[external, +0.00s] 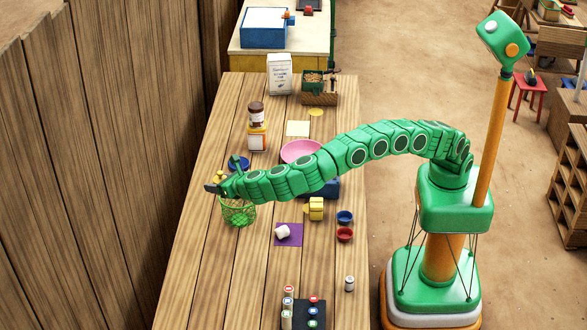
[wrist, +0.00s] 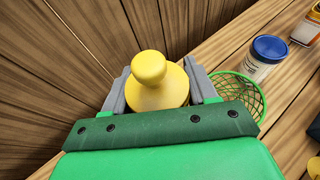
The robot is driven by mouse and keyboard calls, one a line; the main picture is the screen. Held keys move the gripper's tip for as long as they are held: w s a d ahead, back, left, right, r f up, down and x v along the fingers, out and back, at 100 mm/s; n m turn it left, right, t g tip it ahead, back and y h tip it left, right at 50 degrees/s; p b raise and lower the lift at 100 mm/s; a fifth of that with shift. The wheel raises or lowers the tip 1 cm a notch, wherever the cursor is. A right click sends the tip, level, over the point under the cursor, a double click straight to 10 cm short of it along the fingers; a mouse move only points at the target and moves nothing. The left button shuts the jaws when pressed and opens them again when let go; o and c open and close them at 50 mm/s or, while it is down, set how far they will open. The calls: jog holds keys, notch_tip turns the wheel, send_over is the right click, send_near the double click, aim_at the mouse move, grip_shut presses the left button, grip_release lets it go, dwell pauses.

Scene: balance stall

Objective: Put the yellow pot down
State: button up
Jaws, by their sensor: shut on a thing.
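The yellow pot (wrist: 152,90), with a round knob on top, sits between the two grey fingers of my gripper (wrist: 158,88) in the wrist view. The fingers are shut on its sides. In the external view my gripper (external: 214,183) is at the far left end of my green arm, near the table's left edge, and only a little yellow of the pot (external: 219,176) shows. The pot appears upright. Its underside is hidden, and I cannot tell how high it is above the wooden table (external: 190,270).
A green wire basket (external: 238,213) stands close beside my gripper. A blue-lidded jar (wrist: 267,55) is just beyond it. A pink bowl (external: 300,150), yellow jug-like object (external: 316,208) and purple mat (external: 289,236) lie to the right. The table's front left is clear; a wooden fence (external: 100,150) runs along the left.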

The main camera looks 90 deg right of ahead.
aim_at(233, 243)
jog(key=shift+s+f+m+g+h, duration=0.2)
jog(key=shift+s+m+g+h, duration=0.1)
jog(key=shift+s+m+h, duration=0.25)
jog(key=shift+s+f+m+g+h, duration=0.15)
jog(key=shift+s+m+g+h, duration=0.2)
jog(key=shift+s, duration=0.3)
jog(key=shift+s+a+f, duration=0.1)
jog(key=shift+s+f, duration=0.15)
jog(key=shift+s, duration=0.2)
notch_tip(233, 243, down, 23)
jog(key=shift+r, duration=0.1)
jog(key=o, duration=1.3)
jog(key=shift+f, duration=0.2)
jog(key=shift+r, duration=0.2)
jog(key=v, duration=1.2)
jog(key=shift+w+a, duration=0.1)
jog(key=shift+w, duration=0.05)
jog(key=shift+g, duration=0.25)
